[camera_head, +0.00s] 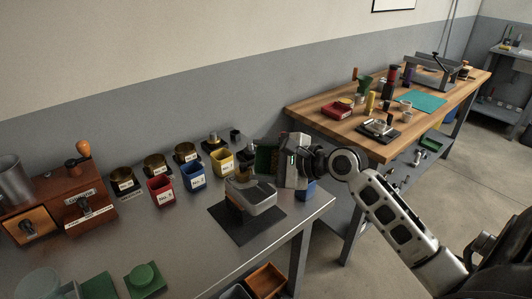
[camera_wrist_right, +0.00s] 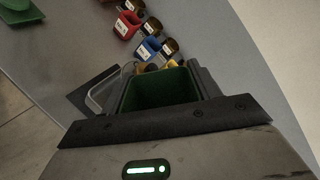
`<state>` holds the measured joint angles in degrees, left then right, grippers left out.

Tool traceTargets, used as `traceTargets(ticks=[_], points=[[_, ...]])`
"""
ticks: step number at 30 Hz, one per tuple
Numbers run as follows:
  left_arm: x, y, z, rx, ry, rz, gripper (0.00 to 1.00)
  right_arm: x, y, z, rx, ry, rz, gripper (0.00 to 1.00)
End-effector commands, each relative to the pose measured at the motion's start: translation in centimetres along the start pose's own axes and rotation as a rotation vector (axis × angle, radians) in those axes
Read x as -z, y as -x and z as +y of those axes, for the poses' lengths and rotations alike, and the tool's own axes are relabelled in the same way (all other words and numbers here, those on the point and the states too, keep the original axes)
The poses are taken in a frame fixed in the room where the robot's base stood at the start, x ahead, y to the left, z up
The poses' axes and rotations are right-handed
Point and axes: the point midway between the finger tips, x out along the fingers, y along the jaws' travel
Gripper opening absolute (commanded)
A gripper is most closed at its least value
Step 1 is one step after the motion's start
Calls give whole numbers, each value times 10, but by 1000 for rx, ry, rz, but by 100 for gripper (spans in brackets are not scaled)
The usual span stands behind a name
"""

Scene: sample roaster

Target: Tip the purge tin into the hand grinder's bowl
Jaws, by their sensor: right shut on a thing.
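My right gripper (camera_head: 279,160) is shut on a dark green, open-topped tin (camera_head: 264,158), which I take to be the purge tin. It holds the tin above the right end of the steel bench, behind a grey tray-topped device. In the right wrist view the tin (camera_wrist_right: 158,88) sits between the fingers, its mouth showing a dark green inside; I cannot tell its contents. On the far wooden bench a green cone-shaped hopper (camera_head: 364,84) with an orange handle may be the hand grinder, but it is small. My left gripper is not in view.
The grey tray-topped device (camera_head: 262,198) stands on a dark mat. A wooden cabinet (camera_head: 90,208) with an orange-knobbed handle is far left. A gap separates the two benches.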

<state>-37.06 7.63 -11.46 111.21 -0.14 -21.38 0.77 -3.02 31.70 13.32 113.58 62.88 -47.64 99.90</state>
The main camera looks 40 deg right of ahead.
Motion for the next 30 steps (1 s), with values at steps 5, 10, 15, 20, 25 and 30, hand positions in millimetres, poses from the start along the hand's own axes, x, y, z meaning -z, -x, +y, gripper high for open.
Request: traceTargets(ticks=[5, 10, 15, 20, 25, 30], points=[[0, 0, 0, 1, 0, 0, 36, -2, -5, 13, 1, 235, 98, 34], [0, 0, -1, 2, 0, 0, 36, -2, -10, 24, 1, 447, 190, 34], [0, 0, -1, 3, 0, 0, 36, -2, -15, 35, 3, 646, 275, 34], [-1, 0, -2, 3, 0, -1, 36, -6, -17, 39, 5, 844, 361, 34], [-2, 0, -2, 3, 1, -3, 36, -8, -18, 42, 5, 971, 416, 34], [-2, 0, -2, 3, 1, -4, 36, -8, -18, 42, 5, 1008, 432, 34]])
